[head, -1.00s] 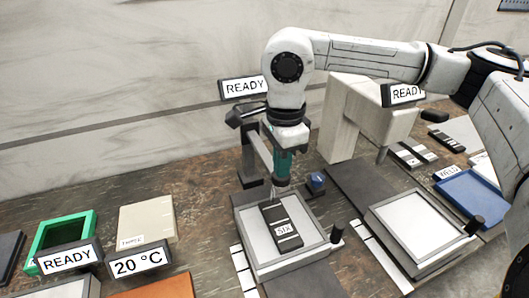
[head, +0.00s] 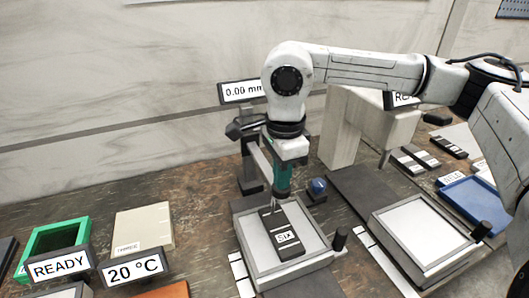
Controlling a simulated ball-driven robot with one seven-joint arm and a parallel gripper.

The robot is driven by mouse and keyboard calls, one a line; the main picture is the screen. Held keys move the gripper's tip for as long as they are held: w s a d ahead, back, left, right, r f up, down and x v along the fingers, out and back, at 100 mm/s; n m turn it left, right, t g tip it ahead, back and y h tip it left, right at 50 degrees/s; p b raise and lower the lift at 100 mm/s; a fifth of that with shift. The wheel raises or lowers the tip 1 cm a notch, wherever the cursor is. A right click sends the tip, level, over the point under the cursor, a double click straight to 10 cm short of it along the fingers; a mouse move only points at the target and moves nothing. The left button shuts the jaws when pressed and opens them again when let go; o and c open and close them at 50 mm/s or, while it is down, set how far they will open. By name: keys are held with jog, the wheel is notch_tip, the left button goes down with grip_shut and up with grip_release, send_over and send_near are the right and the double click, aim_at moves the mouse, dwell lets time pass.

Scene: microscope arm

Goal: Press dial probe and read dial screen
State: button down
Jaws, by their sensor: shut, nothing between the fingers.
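The dial screen (head: 242,91) stands at the back left of my arm and reads "0.00 mm", its right end cut off by my arm. The dial stand (head: 249,165) rises beneath it, partly hidden behind my gripper. My gripper (head: 279,203) is shut and empty, pointing down by the dial stand, near the far end of a black block labelled "SIX" (head: 285,233). The block lies on a pale square plate (head: 262,262). The probe itself is hidden behind my gripper, so contact cannot be told. A small blue knob (head: 318,186) sits just right of my gripper.
A second pale plate (head: 424,237) and a blue tray (head: 478,200) are at right. A beige stand (head: 349,125) rises behind my arm. At left are a green frame (head: 55,236), a "READY" sign (head: 59,267) and a "20 °C" sign (head: 135,268).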

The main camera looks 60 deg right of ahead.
jog(key=shift+r+p, duration=1.25)
jog(key=shift+r, duration=1.55)
notch_tip(320, 180, up, 11)
jog(key=b, duration=0.1)
